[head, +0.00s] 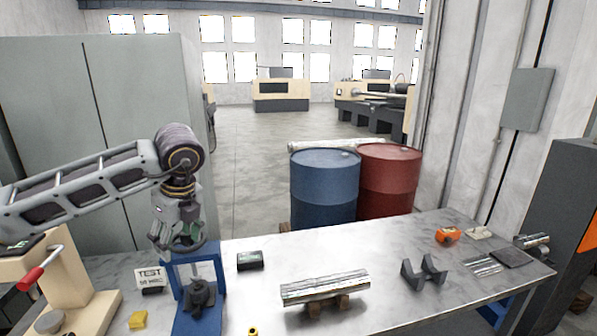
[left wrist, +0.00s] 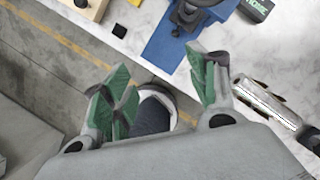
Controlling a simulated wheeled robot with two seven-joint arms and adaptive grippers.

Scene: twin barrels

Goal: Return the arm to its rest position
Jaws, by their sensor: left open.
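My left arm comes in from the left in the head view. My left gripper (head: 178,243) points down above the left part of the table, over a blue stand with a dark fixture (head: 199,295). In the left wrist view the green-padded fingers of this gripper (left wrist: 160,82) are spread wide, with nothing between their tips. The blue base (left wrist: 178,40) of the stand lies beyond the fingers there. Whether the gripper touches the stand cannot be told. My right gripper is not in view.
The metal table (head: 375,255) holds a silver cylinder (head: 325,287), a dark V-shaped block (head: 423,272), a black box (head: 250,260) and a TEST sign (head: 150,277). A blue barrel (head: 324,190) and red barrel (head: 389,180) stand behind. A red-handled device (head: 62,285) is at left.

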